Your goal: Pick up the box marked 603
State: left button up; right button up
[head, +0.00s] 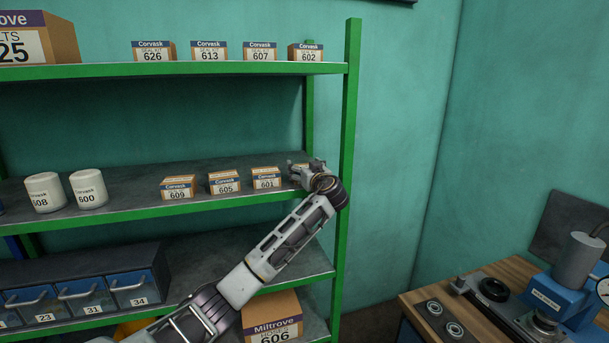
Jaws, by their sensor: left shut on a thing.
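My left gripper (298,174) is at the right end of the middle shelf, beside the small box marked 601 (266,178). It is shut on a small brown box (297,167), mostly hidden behind the fingers. No number shows on that box, so I cannot read whether it is 603. I cannot tell whether it touches the shelf. No 603 marking is readable anywhere in the head view. My right gripper is not in view.
Boxes 605 (224,182) and 609 (178,187) stand left of 601 on the green-edged middle shelf (130,216). White canisters (88,189) stand further left. A green post (348,130) rises just right of my gripper. Several small boxes stand on the upper shelf (220,69).

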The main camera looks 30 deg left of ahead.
aim_at(305, 166)
pick_arm(q)
jog(key=shift+r, duration=0.1)
jog(key=shift+c, duration=0.3)
jog(key=shift+r, duration=0.15)
jog(key=shift+r+b, duration=0.3)
jog(key=shift+r, duration=0.3)
notch_tip(305, 166, up, 6)
jog(key=shift+r+b, duration=0.15)
jog(key=shift+b, duration=0.7)
jog(key=shift+r, duration=1.05)
